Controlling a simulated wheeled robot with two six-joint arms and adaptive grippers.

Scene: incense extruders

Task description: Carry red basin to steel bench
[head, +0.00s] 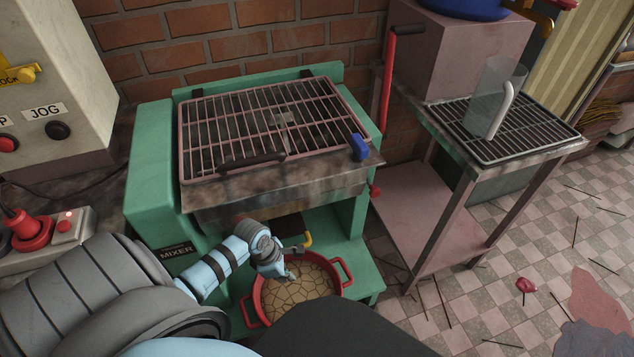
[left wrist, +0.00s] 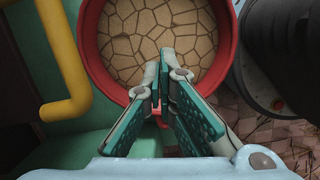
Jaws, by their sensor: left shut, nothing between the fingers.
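The red basin (head: 257,291) sits on the low green ledge of the mixer, with a red handle on either side. It holds a brown, cracked-looking mass. In the left wrist view its rim (left wrist: 91,62) curves around the top of the picture. The steel bench (head: 447,142) stands to the right of the mixer. My right gripper is not in view.
The green mixer (head: 152,170) has a grated top above the basin. A yellow spout (head: 308,239) is close behind the basin, also beside it in the left wrist view (left wrist: 72,85). A clear pitcher (head: 488,100) stands on the bench's grate. Thin dark sticks litter the tiled floor.

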